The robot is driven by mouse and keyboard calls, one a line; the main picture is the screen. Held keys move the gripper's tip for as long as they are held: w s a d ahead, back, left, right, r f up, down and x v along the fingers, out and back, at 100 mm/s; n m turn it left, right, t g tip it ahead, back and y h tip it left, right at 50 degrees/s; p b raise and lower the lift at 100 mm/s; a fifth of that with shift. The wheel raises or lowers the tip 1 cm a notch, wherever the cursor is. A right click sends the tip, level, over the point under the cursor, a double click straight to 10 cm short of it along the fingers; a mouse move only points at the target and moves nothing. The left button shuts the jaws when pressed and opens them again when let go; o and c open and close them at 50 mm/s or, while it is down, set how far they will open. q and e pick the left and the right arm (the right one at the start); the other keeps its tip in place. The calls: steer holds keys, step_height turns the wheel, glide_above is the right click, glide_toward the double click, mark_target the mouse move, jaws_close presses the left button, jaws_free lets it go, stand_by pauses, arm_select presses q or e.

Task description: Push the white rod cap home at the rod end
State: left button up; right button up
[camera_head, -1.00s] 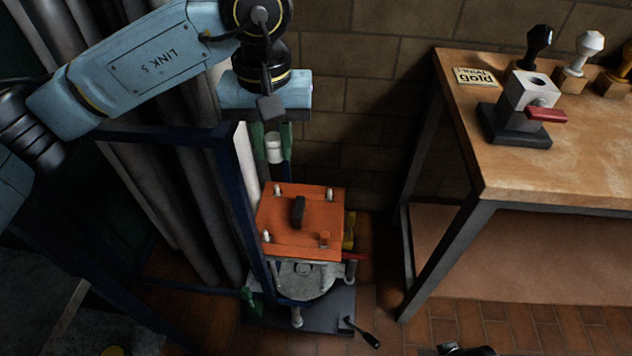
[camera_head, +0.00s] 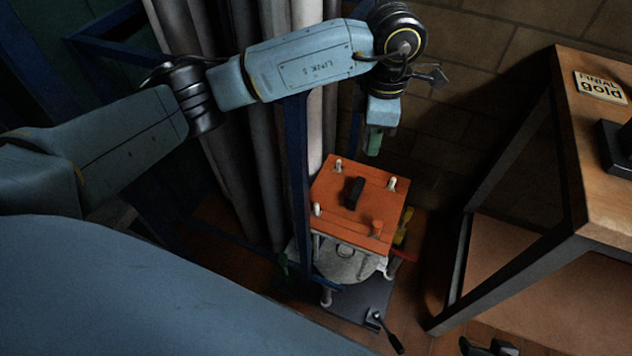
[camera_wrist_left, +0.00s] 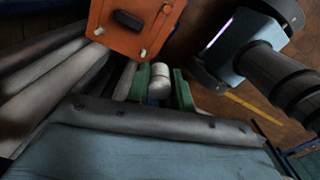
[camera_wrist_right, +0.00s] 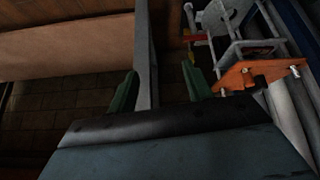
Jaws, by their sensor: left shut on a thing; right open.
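My left gripper (camera_head: 374,142) hangs beyond the far edge of the orange plate (camera_head: 335,215), apart from it. It is shut on a small white rod cap (camera_wrist_left: 160,83), seen between its green fingers in the left wrist view; the finger hides the cap in the head view. Pale rod ends stand at three plate corners: far left (camera_head: 338,166), far right (camera_head: 392,184) and near left (camera_head: 317,209). An orange piece (camera_head: 376,229) stands at the near right. I cannot tell whether the cap lines up with a rod. My right gripper (camera_wrist_right: 161,88) is open and empty.
A black handle (camera_head: 353,192) rises from the plate. A blue post (camera_head: 296,165) stands just left, with grey pipes (camera_head: 195,90) behind. A wooden bench (camera_head: 600,190) is at right. A black-handled tool (camera_head: 385,333) projects at the base.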

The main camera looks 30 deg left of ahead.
arm_select(q)
steer(key=a+f+n+b, duration=0.2)
steer(key=a+f+n, duration=0.4)
steer(key=f+n, duration=0.4)
steer(key=a+f+n+b, duration=0.2)
steer(key=a+f+n, duration=0.3)
steer(key=f+n, duration=0.5)
steer(key=n, duration=0.7)
steer(key=shift+a, duration=0.4)
arm_select(e)
steer(key=w+a+r+t+y, duration=0.1)
steer(key=a+r+t, duration=0.1)
steer(key=r, duration=0.4)
steer(key=w+a+r+t, duration=0.2)
steer(key=r, duration=0.4)
steer(key=shift+w+r+t+y, duration=0.15)
steer(key=shift+w+t+y, duration=0.05)
steer(key=shift+t+y, duration=0.2)
arm_select(q)
steer(key=shift+w, duration=0.1)
arm_select(e)
steer(key=shift+s, duration=0.1)
